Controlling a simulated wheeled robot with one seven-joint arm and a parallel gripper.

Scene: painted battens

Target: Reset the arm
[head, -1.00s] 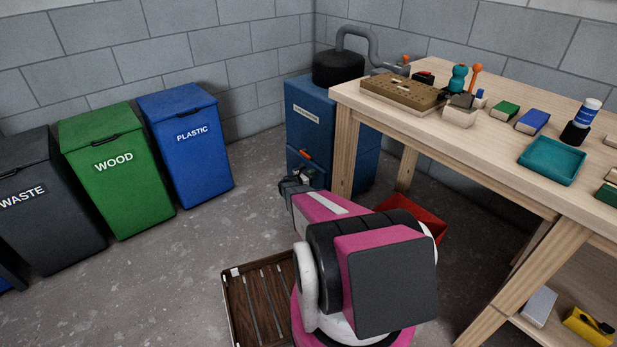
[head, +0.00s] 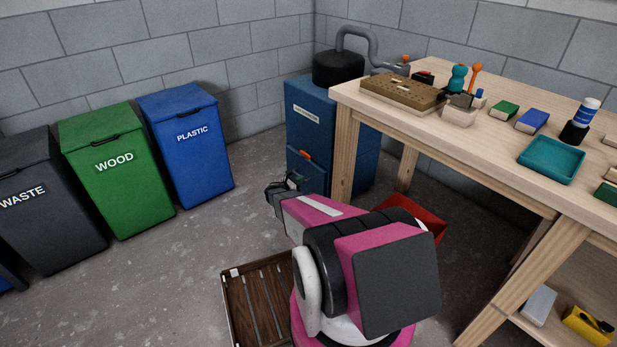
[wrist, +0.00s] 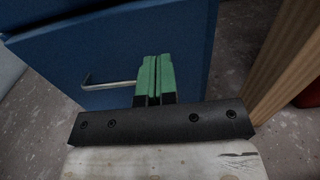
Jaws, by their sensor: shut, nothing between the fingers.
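My arm, pink and black, reaches forward from the bottom middle of the head view toward the blue cabinet. My gripper (head: 292,181) shows small and dark at the arm's far end, in front of the cabinet's lower part. In the wrist view, my gripper (wrist: 154,78) has its two green fingers side by side, shut with nothing between them. Behind the fingers is the blue cabinet (wrist: 125,50) with a metal handle (wrist: 108,84). The fingers appear apart from the handle, though the depth is hard to tell.
A wooden workbench (head: 455,140) with tools, blocks and a teal tray (head: 551,160) stands at right. A red bin (head: 425,222) is under it. A brown slatted crate (head: 258,300) lies left of my base. Waste, wood (head: 115,165) and plastic (head: 187,145) bins line the left. Floor between is clear.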

